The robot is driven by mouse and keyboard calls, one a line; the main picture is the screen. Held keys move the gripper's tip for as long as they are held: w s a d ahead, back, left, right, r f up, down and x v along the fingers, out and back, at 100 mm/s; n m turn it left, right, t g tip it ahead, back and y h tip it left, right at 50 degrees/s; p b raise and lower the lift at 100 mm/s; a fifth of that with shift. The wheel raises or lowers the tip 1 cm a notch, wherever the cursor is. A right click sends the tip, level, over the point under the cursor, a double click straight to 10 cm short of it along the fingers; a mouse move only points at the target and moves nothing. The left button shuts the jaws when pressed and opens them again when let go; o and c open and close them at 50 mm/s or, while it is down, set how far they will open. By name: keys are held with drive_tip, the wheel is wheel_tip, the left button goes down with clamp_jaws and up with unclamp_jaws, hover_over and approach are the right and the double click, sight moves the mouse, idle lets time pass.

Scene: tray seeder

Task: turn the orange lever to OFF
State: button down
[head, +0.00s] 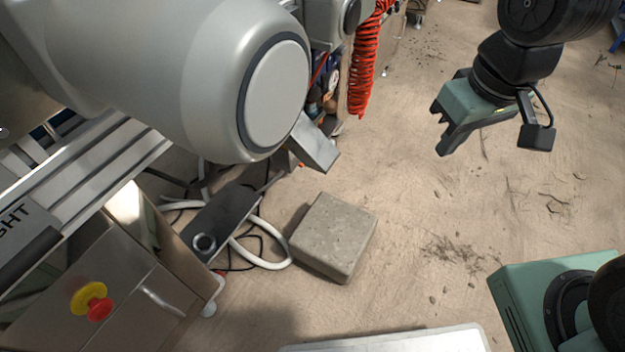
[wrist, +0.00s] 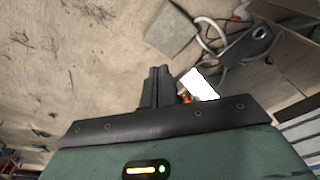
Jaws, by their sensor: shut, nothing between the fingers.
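A small orange bit (head: 300,164) shows under the big grey rounded housing, beside a tilted pale metal plate (head: 318,152). A small orange part (wrist: 185,97) also shows in the wrist view, just right of my fingers and partly hidden behind my gripper body. I cannot tell whether this is the lever's handle; no OFF mark is readable. My gripper (head: 442,130) hangs over open floor at the upper right of the head view, apart from the machine. In the wrist view, my gripper (wrist: 157,72) has its two dark fingers together, with nothing between them.
A concrete block (head: 333,238) lies on the floor, with white and black cables beside it. A yellow and red emergency stop button (head: 92,301) is on the steel cabinet at left. A coiled red hose (head: 364,65) hangs behind. The floor between machine and gripper is open.

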drive_tip(key=w+d+f+t+b, duration=0.1)
drive_tip(key=w+d+f+b, duration=0.25)
drive_tip(key=f+b, duration=0.35)
drive_tip(key=w+d+f+t+b, duration=0.1)
drive_tip(key=w+d+f+b, duration=0.1)
drive_tip(key=w+f+b, duration=0.5)
drive_tip(key=w+d+f+t+b, duration=0.1)
drive_tip(key=w+d+f+b, duration=0.2)
drive_tip(key=f, duration=0.7)
drive_tip(key=w+a+f+n+t+y+b, duration=0.1)
drive_tip(key=w+a+f+n+t+y, duration=0.15)
drive_tip(key=w+a+f, duration=0.35)
drive_tip(key=w+a+f+n+t+y, duration=0.2)
drive_tip(key=w+a+f+n+y, duration=0.15)
drive_tip(key=w, duration=0.45)
drive_tip(key=a+f+n+y, duration=0.1)
drive_tip(key=a+f+y, duration=0.2)
drive_tip(key=a+y, duration=0.3)
drive_tip(key=shift+s+a+f+n, duration=0.15)
drive_tip(key=shift+s+f+n, duration=0.1)
drive_tip(key=shift+f+n, duration=0.15)
